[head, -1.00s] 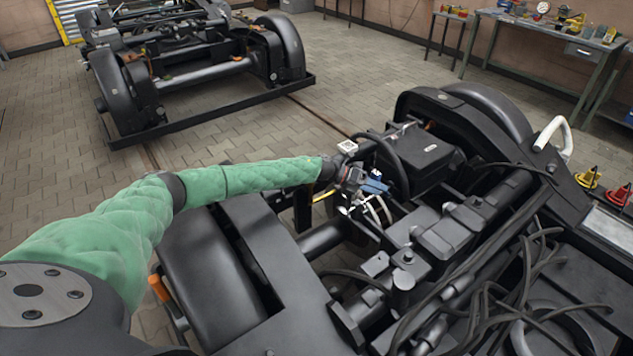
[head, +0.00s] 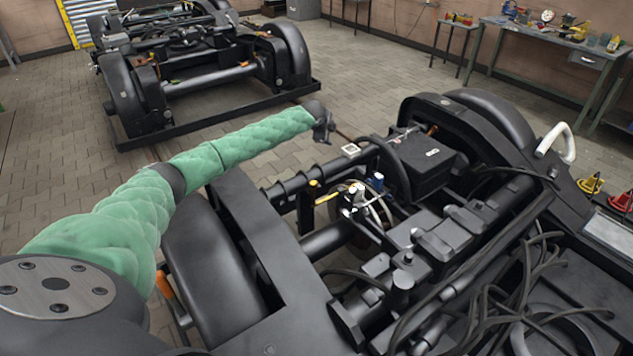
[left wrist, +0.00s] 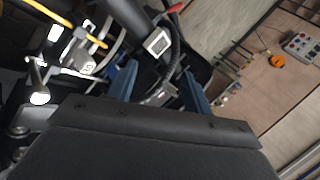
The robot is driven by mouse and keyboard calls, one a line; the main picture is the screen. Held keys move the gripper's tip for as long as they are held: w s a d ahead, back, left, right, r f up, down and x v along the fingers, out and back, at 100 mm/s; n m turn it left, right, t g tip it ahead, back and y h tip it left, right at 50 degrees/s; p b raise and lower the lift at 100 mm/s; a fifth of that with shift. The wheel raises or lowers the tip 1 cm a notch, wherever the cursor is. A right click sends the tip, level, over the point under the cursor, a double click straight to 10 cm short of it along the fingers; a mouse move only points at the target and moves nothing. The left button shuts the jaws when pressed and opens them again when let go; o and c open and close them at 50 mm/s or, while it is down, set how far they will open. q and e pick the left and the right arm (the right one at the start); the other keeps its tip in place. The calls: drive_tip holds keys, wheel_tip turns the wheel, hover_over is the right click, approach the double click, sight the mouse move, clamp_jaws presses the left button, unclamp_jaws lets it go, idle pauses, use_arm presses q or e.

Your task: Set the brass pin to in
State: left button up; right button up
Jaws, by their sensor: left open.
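I cannot clearly pick out the brass pin. A small cluster of bright metal fittings (head: 354,197) sits on the near bogie, with a yellow lever or hose (head: 326,198) at its left and a blue-topped part (head: 376,181) at its right. In the left wrist view, the fittings (left wrist: 85,62) and a shiny round-ended rod (left wrist: 39,96) show at the left. My left gripper (head: 325,128) is raised beyond and left of the fittings, apart from them. Its two blue fingers (left wrist: 160,88) are spread with nothing held between them. My right gripper is out of view.
The near bogie (head: 285,275) fills the front, with loose black cables (head: 530,270) and a black box (head: 420,160). A white looped handle (head: 557,140) stands at its right. A second bogie (head: 205,75) stands behind. Workbenches (head: 560,40) line the wall. Paved floor lies between.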

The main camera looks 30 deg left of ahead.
use_arm(q)
drive_tip(key=s+d+f+g+h, duration=0.1)
drive_tip(key=s+d+f+g, duration=0.1)
drive_tip(key=s+f+g, duration=0.45)
drive_tip(key=r+m+g, duration=0.1)
drive_tip(key=r+g, duration=0.1)
hover_over(313, 182)
drive_tip(key=shift+s+d+f, duration=0.1)
drive_tip(key=shift+f, duration=0.15)
drive_tip(key=shift+f+p, duration=0.55)
drive_tip(key=shift+f, duration=3.35)
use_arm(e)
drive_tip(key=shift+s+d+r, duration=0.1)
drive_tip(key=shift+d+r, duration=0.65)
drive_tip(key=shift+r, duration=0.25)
